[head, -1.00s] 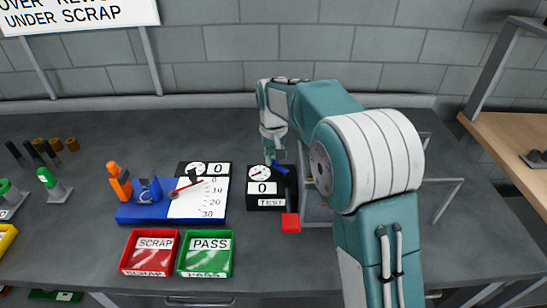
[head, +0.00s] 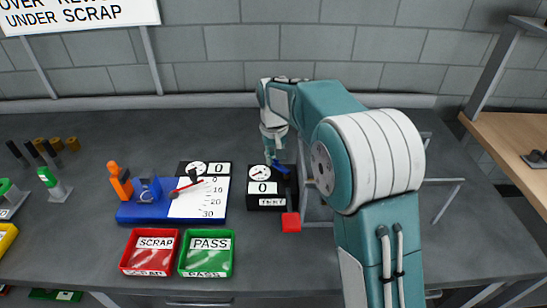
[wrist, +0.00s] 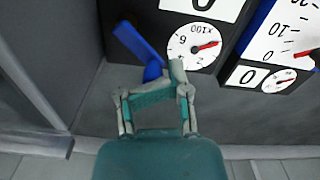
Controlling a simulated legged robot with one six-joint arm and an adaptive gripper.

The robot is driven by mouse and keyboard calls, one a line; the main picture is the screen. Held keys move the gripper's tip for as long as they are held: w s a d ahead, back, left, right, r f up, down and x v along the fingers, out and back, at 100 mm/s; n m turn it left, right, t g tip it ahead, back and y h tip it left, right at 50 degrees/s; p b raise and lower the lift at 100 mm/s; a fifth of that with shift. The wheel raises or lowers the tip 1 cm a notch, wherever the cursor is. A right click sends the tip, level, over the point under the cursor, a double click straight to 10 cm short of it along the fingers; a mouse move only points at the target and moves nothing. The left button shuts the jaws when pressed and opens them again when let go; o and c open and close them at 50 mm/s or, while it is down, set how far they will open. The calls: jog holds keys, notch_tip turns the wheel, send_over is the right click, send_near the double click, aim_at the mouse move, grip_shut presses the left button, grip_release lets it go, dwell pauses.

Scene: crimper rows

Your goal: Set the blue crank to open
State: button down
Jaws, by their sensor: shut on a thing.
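The blue crank (head: 281,168) is on the top of the black tester box (head: 266,203), beside its round dial, behind the red block. My gripper (head: 271,150) is at the crank, above the back of the box. The long lever part sticks out past the fingers. The exact contact is partly hidden.
A red block (head: 291,223) is at the box's front right corner. A blue fixture (head: 147,213) with an orange-handled clamp and a scale plate stands to the left. Red (head: 125,262) and green (head: 231,262) bins are in front. A grey frame (head: 441,181) is to the right.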

jog(key=c, duration=0.8)
grip_release()
jog(key=shift+c, duration=0.2)
notch_tip(320, 180, up, 12)
jog(key=shift+r, duration=0.25)
dwell(0.5)
dwell(0.3)
notch_tip(320, 180, up, 12)
dwell(0.7)
jog(key=shift+a+f, duration=0.1)
